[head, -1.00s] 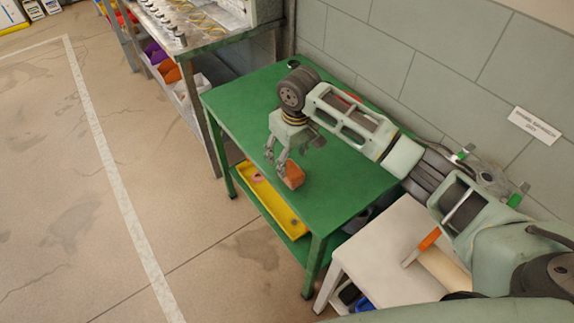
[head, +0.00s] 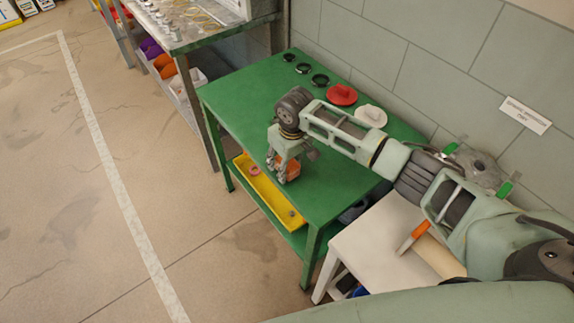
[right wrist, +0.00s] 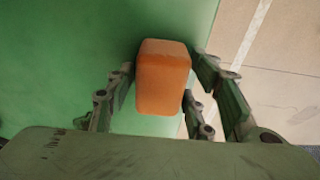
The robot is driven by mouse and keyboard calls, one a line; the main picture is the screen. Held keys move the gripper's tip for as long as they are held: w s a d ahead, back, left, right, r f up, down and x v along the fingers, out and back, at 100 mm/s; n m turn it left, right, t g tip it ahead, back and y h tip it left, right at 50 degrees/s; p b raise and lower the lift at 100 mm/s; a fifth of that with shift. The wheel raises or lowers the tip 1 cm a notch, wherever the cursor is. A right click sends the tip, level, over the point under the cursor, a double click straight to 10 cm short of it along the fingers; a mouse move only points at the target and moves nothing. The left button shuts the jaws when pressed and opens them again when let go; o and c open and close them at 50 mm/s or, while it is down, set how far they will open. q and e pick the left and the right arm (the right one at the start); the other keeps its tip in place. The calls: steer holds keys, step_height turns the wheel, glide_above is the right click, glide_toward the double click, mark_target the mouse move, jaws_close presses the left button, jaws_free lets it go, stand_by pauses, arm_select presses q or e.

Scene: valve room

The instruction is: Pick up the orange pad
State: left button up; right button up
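The orange pad (head: 289,168) is a block with rounded edges at the front edge of the green table (head: 240,95). My right gripper (head: 283,171) is down over it, with the fingers around its sides. In the right wrist view the orange pad (right wrist: 163,78) sits between the spread fingers of my right gripper (right wrist: 164,62), one finger set close on each side. I cannot tell whether any finger touches it. In the head view the fingers partly hide the pad. My left gripper is not in view.
A red disc-like piece (head: 342,95), a white one (head: 370,115) and black rings (head: 303,68) lie at the table's wall side. A yellow tray (head: 265,190) is on the shelf below. A white table (head: 375,240) stands at right. The green tabletop's left part is clear.

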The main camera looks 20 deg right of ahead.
mark_target(290, 161)
steer(key=c, duration=0.6)
steer(key=shift+r, duration=0.45)
steer(key=r, duration=0.3)
steer(key=shift+s+d+r, duration=0.35)
steer(key=shift+d, duration=0.05)
steer(key=s+d+r, duration=0.4)
steer(key=s+d, duration=0.1)
steer(key=s+d+r+b, duration=0.1)
steer(key=s+d+r, duration=0.1)
steer(key=shift+s+d+r, duration=0.15)
steer(key=shift+s+r, duration=0.1)
steer(key=shift+s, duration=0.1)
